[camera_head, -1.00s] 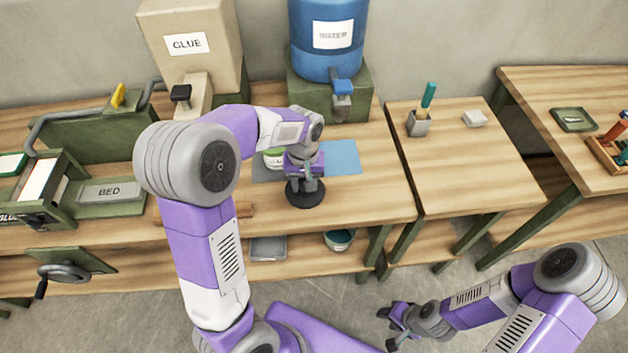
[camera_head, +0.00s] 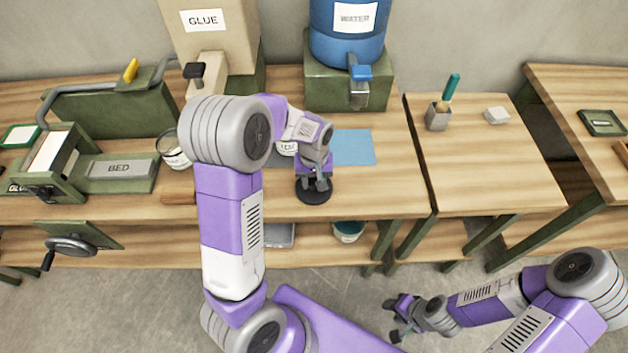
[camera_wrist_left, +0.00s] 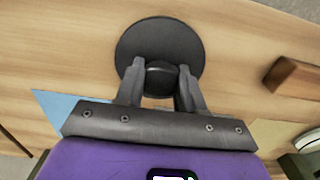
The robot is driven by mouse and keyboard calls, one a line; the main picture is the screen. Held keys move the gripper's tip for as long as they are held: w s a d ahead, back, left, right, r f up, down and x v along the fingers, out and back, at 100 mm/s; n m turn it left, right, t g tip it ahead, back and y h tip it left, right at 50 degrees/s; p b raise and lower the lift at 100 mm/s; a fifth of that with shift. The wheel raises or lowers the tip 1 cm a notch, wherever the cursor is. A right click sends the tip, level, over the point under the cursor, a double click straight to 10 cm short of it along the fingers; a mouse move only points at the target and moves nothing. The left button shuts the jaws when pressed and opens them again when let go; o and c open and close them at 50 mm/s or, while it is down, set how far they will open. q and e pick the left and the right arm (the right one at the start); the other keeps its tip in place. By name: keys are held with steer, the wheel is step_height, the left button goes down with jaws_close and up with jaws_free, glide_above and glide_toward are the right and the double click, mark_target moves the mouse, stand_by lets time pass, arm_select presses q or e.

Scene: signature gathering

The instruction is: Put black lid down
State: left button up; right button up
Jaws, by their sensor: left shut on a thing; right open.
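The black lid (camera_head: 314,191) is a round dark disc with a knob on top. It is at the front edge of the middle of the workbench, flat side down; I cannot tell whether it touches the wood. My left gripper (camera_head: 318,183) is above it, shut on its knob. In the left wrist view the lid (camera_wrist_left: 160,45) lies beyond the fingers, and my left gripper (camera_wrist_left: 157,82) has a finger on each side of the knob. My right gripper (camera_head: 394,318) is open and empty, low over the floor in front of the bench.
A blue sheet (camera_head: 354,147) lies behind the lid. A glass jar (camera_head: 174,150) and a white container (camera_head: 287,148), partly hidden by my arm, stand nearby. A wooden block (camera_head: 179,198) lies to the left. Bare wood (camera_head: 385,190) lies right of the lid.

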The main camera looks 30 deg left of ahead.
mark_target(314, 181)
arm_select(q)
steer(key=o, duration=0.6)
steer(key=shift+f, duration=0.15)
steer(key=o, duration=0.4)
steer(key=shift+r, duration=0.25)
step_height(314, 181, up, 12)
steer(key=shift+p, duration=1.2)
